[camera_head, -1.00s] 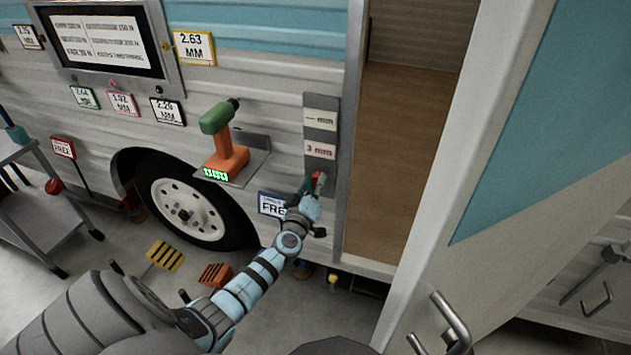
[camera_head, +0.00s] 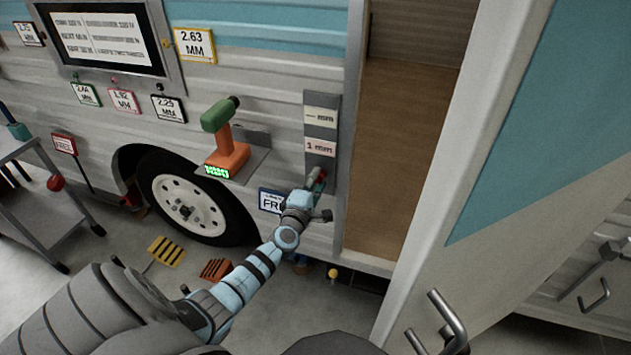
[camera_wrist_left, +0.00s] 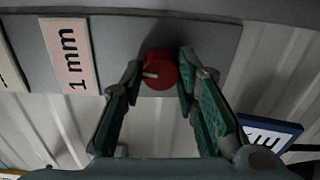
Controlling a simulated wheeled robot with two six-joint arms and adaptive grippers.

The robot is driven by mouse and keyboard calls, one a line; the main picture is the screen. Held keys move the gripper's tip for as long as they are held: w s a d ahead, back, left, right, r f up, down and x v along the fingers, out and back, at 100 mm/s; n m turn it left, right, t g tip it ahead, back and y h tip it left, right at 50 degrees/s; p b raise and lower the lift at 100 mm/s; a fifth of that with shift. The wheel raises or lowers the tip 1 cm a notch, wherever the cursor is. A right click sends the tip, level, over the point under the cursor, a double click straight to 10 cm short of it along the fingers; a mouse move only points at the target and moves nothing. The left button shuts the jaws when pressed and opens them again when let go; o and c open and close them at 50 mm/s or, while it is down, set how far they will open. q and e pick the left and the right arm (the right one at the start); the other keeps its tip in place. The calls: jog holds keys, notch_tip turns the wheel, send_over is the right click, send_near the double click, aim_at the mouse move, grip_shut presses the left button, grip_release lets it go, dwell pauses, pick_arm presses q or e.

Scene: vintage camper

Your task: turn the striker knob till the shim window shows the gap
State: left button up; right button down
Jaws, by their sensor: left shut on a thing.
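The striker knob (camera_wrist_left: 160,70) is red with a white pointer line. It sits on a grey vertical plate (camera_head: 321,165) by the camper's door opening. My left gripper (camera_wrist_left: 158,78) is shut on the knob, with a green-padded finger on each side; in the head view it hides most of the knob. Above the knob on the plate, a pink window (camera_head: 320,148) reads "1 mm", also readable in the wrist view (camera_wrist_left: 70,56). A pale window (camera_head: 321,117) higher up reads "– mm". My right gripper is not in view.
A green and orange drill (camera_head: 222,140) stands on a shelf left of the plate. A blue-framed sign (camera_head: 271,201) hangs close beside my left gripper. The open door (camera_head: 470,150) is on the right. Other gap tags, such as "2.63 MM" (camera_head: 194,45), are on the wall.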

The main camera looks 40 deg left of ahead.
pick_arm(q)
jog(key=shift+n, duration=0.6)
grip_shut()
jog(key=o, duration=1.2)
grip_release()
jog(key=shift+c, duration=0.2)
jog(key=shift+s, duration=0.1)
jog(key=v, duration=1.1)
jog(key=shift+s, duration=0.45)
jog(key=shift+d, duration=0.1)
